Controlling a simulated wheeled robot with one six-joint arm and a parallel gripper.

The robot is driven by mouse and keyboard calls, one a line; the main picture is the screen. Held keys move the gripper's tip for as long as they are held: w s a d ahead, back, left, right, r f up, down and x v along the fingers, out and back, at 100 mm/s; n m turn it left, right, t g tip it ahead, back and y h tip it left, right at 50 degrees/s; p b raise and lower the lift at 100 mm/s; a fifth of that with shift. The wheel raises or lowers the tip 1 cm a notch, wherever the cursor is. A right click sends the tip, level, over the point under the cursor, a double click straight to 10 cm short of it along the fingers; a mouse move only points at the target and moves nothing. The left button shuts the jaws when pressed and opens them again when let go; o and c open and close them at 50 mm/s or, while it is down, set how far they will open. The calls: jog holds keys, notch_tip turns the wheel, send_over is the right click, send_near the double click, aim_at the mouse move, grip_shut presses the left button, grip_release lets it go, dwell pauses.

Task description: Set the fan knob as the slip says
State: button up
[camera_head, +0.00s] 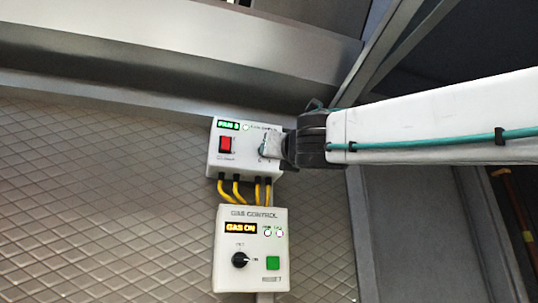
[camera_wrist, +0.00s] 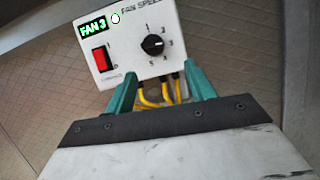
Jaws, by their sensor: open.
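The white fan box (camera_head: 214,160) hangs on the tiled wall; it also shows in the wrist view (camera_wrist: 130,65). Its green display (camera_wrist: 93,30) reads FAN 3. The black fan knob (camera_wrist: 153,45) has a dial of numbers around it, and its pale mark points right, towards the 3. In the head view my gripper covers the knob. My gripper (camera_wrist: 158,84) is open and empty, its teal fingers apart. In the wrist view its tips appear below the knob, by the box's lower edge; contact cannot be told. No slip is in view.
A red rocker switch (camera_wrist: 100,59) is on the fan box, left of the knob. Yellow cables (camera_head: 236,189) run down to a gas control box (camera_head: 226,275), whose display (camera_head: 241,227) reads GAS ON. It has a black knob (camera_head: 240,260) and green button (camera_head: 273,263).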

jog(key=w+a+r+n, duration=0.1)
jog(key=w+a+r, duration=0.1)
jog(key=w, duration=0.4)
jog(key=shift+w+a+r, duration=0.3)
jog(key=shift+a+r, duration=0.05)
jog(key=shift+r, duration=0.55)
jog(key=c, duration=1)
